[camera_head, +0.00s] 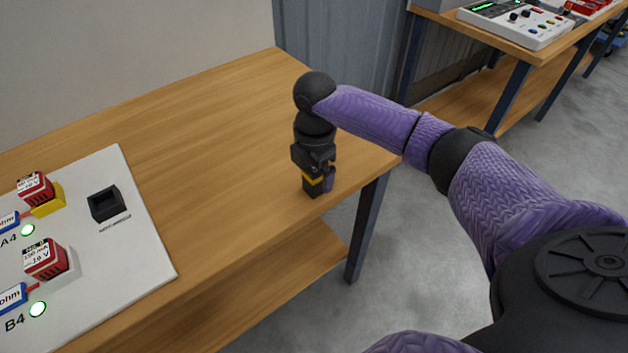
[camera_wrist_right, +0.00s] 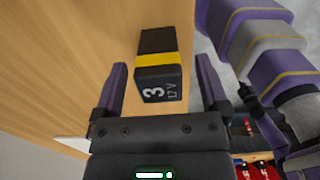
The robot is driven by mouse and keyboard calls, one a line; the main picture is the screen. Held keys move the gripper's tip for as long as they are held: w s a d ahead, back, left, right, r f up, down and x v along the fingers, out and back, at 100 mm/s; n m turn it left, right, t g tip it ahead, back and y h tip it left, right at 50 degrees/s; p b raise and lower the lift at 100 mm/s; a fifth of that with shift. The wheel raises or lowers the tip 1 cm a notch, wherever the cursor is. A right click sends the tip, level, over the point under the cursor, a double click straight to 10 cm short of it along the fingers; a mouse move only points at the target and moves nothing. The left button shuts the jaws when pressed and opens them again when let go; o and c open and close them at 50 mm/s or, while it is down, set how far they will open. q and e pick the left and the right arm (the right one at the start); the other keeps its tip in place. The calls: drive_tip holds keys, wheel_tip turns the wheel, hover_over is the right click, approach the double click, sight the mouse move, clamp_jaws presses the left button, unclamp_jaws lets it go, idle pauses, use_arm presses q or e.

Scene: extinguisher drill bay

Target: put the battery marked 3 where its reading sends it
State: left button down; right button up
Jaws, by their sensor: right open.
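The battery marked 3 (camera_head: 312,187) is a black block with a yellow band. It stands on the wooden table (camera_head: 215,150) near the right end of its front edge. In the right wrist view the battery (camera_wrist_right: 157,62) shows a white 3 and small lettering that seems to read 12 V or 17 V. My right gripper (camera_head: 321,178) is directly above and around it. In the wrist view the fingers of my right gripper (camera_wrist_right: 163,82) are apart, one on each side of the battery, with gaps visible. My left gripper is not in view.
A white instrument panel (camera_head: 515,22) sits on another table at the back right. The middle of the near table is clear.

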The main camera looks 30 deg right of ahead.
drive_tip(key=shift+r, duration=0.15)
clamp_jaws()
